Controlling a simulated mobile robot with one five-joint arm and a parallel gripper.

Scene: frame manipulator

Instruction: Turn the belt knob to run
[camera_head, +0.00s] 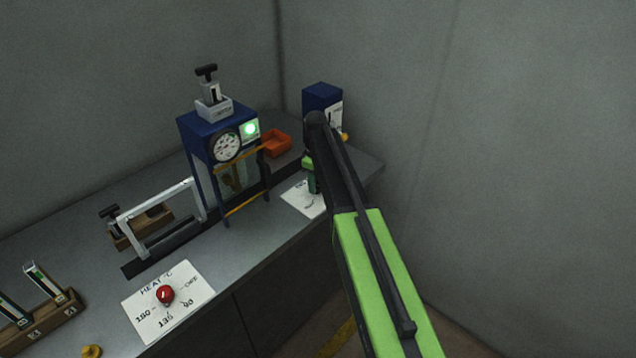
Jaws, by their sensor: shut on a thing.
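My arm reaches in from the lower right, and my gripper (311,188) points down over a white label card (297,202) near the counter's right end. The gripper is shut on the belt knob at this card. The knob itself is hidden behind the jaws and arm, so its pointing direction cannot be seen. Most of the card's lettering is covered or too small to read.
A blue machine (197,147) with a dial and lit green lamp stands left of my gripper. Behind are an orange bin (277,143) and blue box (322,94). A red heat knob (165,294), white frame (160,205) and wooden rack (45,322) lie left.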

